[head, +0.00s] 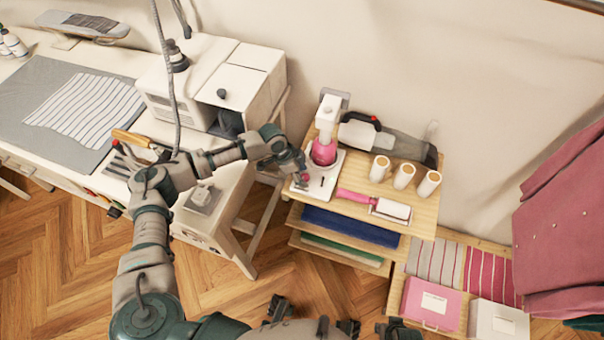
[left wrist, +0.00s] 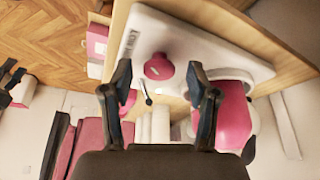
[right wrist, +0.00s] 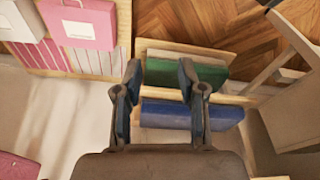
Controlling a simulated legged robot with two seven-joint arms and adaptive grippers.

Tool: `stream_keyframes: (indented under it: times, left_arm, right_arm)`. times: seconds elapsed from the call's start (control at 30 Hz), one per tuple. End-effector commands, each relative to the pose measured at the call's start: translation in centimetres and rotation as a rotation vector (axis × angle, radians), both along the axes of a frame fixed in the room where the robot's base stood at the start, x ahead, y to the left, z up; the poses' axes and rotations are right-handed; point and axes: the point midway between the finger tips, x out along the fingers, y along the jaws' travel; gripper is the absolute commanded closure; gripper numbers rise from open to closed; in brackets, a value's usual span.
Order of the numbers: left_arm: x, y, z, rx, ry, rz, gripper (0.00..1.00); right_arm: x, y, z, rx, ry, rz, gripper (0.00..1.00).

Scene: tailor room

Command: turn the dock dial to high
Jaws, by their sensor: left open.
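The dock (head: 325,182) is a white base on the wooden cart top, with a pink and white device (head: 324,150) standing on it. My left gripper (head: 300,178) is at the dock's left front corner. In the left wrist view the round pink dial (left wrist: 158,67) sits on the white dock plate (left wrist: 200,45), between and just beyond the open fingertips of my left gripper (left wrist: 160,78). I cannot tell whether they touch it. Dark lettering shows on the plate, too skewed to read the setting. My right gripper (right wrist: 160,78) is open and empty, facing the lower cart shelves.
Several white thread spools (head: 403,176), a pink-handled lint roller (head: 375,204) and a handheld vacuum (head: 385,138) share the cart top. Folded blue cloth (head: 350,226) lies below. A white machine (head: 215,85) stands left. Pink garments (head: 565,225) hang right.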

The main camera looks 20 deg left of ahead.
Motion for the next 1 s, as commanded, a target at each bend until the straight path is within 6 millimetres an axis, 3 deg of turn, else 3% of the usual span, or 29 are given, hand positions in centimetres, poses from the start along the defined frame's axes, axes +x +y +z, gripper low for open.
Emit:
stream_keyframes:
  times: [0.17, 0.4, 0.43, 0.67, 0.87, 1.0]
  left_arm:
    - [0.0, 0.0, 0.0, 0.000, 0.000, 0.000, 0.40]
    - [0.0, 0.0, 0.0, 0.000, -0.001, 0.000, 0.98]
    - [0.1, 0.0, 0.0, 0.000, -0.001, 0.000, 1.00]
    - [0.1, 0.1, 0.1, 0.000, -0.001, 0.010, 1.00]
    - [0.0, 0.1, 0.5, 0.000, -0.003, 0.058, 1.00]
    - [0.0, 0.1, 0.6, 0.001, -0.001, 0.119, 1.00]
  right_arm:
    - [0.1, 0.0, -0.1, -0.001, 0.003, 0.000, 0.60]
    - [0.1, 0.0, -0.1, -0.001, 0.003, 0.000, 0.60]
    - [0.1, 0.0, -0.1, -0.001, 0.002, 0.000, 0.60]
    - [0.3, 0.0, 0.0, 0.000, -0.006, 0.000, 0.60]
    - [0.4, 0.2, -3.6, -0.001, 0.014, 0.003, 0.60]
    - [0.2, 0.2, -7.2, -0.002, 0.024, 0.007, 0.60]
